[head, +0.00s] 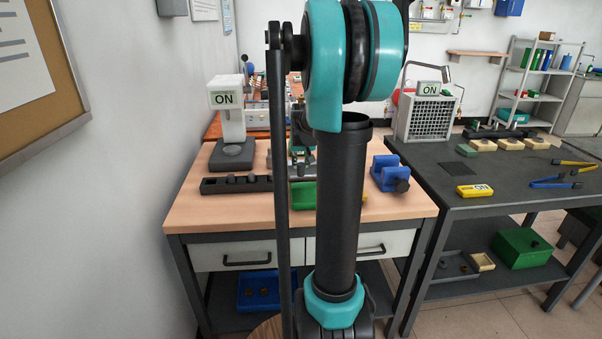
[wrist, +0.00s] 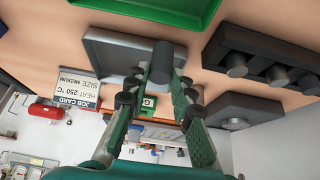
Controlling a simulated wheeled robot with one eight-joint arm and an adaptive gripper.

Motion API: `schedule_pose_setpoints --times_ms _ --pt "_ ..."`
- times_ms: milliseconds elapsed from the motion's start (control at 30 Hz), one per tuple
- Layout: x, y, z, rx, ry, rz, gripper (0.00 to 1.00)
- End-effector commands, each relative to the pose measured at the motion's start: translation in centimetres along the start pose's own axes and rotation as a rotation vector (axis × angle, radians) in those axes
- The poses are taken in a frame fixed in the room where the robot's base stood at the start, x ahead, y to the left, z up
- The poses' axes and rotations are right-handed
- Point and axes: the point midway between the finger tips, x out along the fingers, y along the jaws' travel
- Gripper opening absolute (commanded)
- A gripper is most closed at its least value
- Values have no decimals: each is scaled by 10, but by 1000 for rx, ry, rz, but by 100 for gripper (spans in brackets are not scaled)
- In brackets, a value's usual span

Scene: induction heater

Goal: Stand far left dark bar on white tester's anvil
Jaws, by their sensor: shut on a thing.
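My gripper (wrist: 165,78) is shut on a dark cylindrical bar (wrist: 163,58), seen in the wrist view over a grey tray (wrist: 106,48). In the head view my arm hides most of the gripper and the bar. The gripper is to the right of the tester in the head view. A dark rack (head: 222,187) with several short dark bars lies in front of the tester.
A green tray (head: 302,198) lies in front of my gripper. A blue V-shaped block (head: 389,176) stands at the table's right. A job card (wrist: 82,93) shows in the wrist view. A dark grey table (head: 500,196) adjoins at right; a wall is close on the left.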

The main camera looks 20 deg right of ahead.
Motion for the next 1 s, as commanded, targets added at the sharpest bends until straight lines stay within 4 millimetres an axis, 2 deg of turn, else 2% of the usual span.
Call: schedule_pose_setpoints --times_ms 333,733,767,900,1000 --pt "32 0 18 0 0 0 0" --pt "36 0 21 0 0 0 0" --pt "37 0 22 0 0 0 24" --pt "36 0 21 0 0 0 41" --pt "36 0 21 0 0 0 44"
